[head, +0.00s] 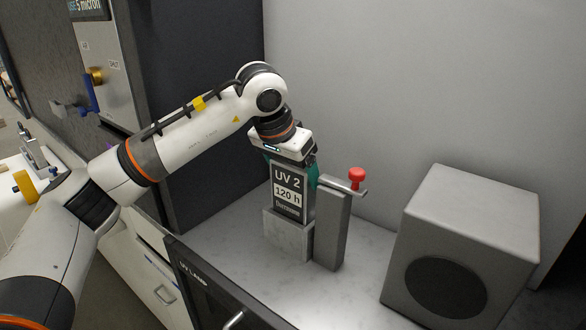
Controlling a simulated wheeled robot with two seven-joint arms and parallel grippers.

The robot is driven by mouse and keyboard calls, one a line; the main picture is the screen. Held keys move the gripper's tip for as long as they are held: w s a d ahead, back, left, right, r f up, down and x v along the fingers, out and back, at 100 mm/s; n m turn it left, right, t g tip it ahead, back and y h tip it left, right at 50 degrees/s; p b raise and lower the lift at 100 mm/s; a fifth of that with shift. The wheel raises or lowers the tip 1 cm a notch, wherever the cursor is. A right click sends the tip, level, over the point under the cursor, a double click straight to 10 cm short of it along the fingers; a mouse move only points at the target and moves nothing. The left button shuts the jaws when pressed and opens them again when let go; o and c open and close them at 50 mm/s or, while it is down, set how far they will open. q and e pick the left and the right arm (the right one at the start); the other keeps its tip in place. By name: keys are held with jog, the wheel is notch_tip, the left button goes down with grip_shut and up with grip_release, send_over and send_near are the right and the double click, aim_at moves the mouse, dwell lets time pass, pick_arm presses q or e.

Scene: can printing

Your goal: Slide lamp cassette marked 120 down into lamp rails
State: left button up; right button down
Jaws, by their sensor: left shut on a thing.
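The lamp cassette (288,194) is a dark upright block labelled "UV 2" and "120 h". My left gripper (290,158) comes down over its top and is shut on it, with the fingers mostly hidden behind the gripper body. The cassette's lower end meets a pale marble-like block (288,236); I cannot tell how deep it sits there. A grey upright post (331,228) stands close to the cassette's right side. Rails are not clearly made out. My right gripper is not in view.
A red knob (356,178) on a lever sits at the post's top. A grey box with a round dark opening (470,245) stands to the right. A dark panel with a handle (215,290) is in front. The bench between post and box is clear.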

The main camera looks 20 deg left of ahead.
pick_arm(q)
jog(key=shift+f+b, duration=0.65)
jog(key=shift+f, duration=0.25)
jog(key=o, duration=1.7)
jog(key=shift+a, duration=0.15)
jog(key=shift+f, duration=0.15)
